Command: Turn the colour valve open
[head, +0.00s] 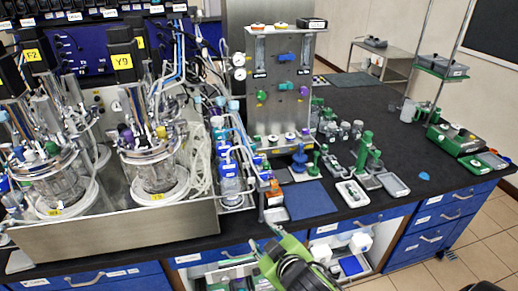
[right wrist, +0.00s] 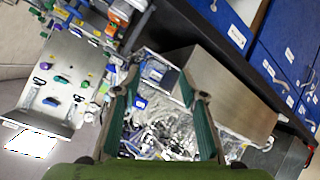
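A grey upright panel (head: 283,115) stands on the bench and carries several coloured valve handles. I cannot tell which is the colour valve. The panel also shows tilted at the left of the right wrist view (right wrist: 62,75). My right gripper (head: 264,238) is in front of the bench, well below and apart from the panel. In the right wrist view its fingers (right wrist: 157,66) are spread and hold nothing. My left gripper is out of view.
Two glass bioreactor vessels (head: 157,170) with tubing stand in a steel tray (head: 115,238) at left. Bottles (head: 230,178), a blue mat (head: 307,200) and small green instruments (head: 364,150) lie around the panel's foot. The dark bench top (head: 400,135) is mostly clear further right.

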